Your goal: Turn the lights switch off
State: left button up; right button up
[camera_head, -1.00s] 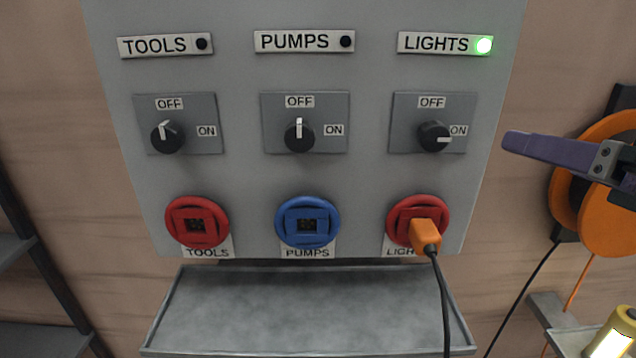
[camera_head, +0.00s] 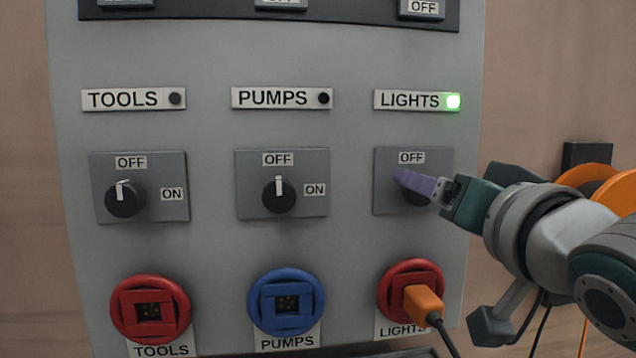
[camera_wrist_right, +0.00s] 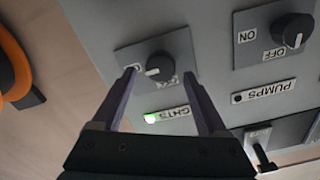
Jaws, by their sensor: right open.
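The lights switch is a black knob (camera_head: 413,198) on a grey plate, mostly hidden behind my right gripper in the head view. The knob (camera_wrist_right: 160,66) shows fully in the right wrist view, its white mark pointing to the ON side. The green lamp (camera_head: 453,101) beside the LIGHTS label is lit. My right gripper (camera_head: 400,178) is open in front of this switch. In the wrist view its purple fingers (camera_wrist_right: 160,75) stand on either side of the knob, and I cannot tell if they touch it. My left gripper is not in view.
The tools knob (camera_head: 124,198) and pumps knob (camera_head: 279,194) sit left of it; their lamps are dark. Below are red and blue sockets, with an orange plug (camera_head: 423,303) and black cable in the lights socket. An orange reel (camera_head: 600,185) is behind my right arm.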

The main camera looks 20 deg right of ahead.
jog(key=shift+w+d, duration=0.15)
jog(key=shift+w, duration=0.5)
grip_shut()
